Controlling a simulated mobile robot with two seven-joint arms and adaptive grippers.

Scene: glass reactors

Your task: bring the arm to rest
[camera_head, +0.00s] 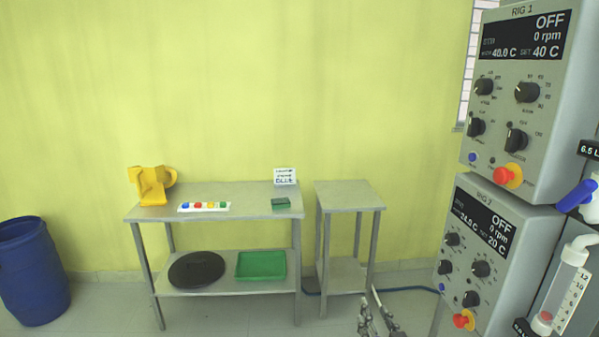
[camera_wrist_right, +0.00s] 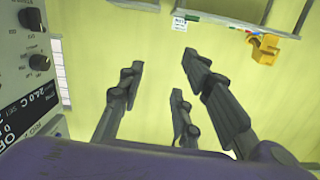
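My right gripper (camera_head: 377,312) shows at the bottom edge of the head view, in front of the small side table and left of the control boxes. In the right wrist view its dark fingers (camera_wrist_right: 165,85) are spread apart with nothing between them, so it is open and empty. My left gripper is in neither view.
Two control boxes, RIG 1 (camera_head: 567,95) and RIG 2 (camera_head: 505,270), stand close on the right, both reading OFF. A metal table (camera_head: 245,196) and a side table (camera_head: 347,194) stand by the wall. A blue barrel (camera_head: 33,270) is far left.

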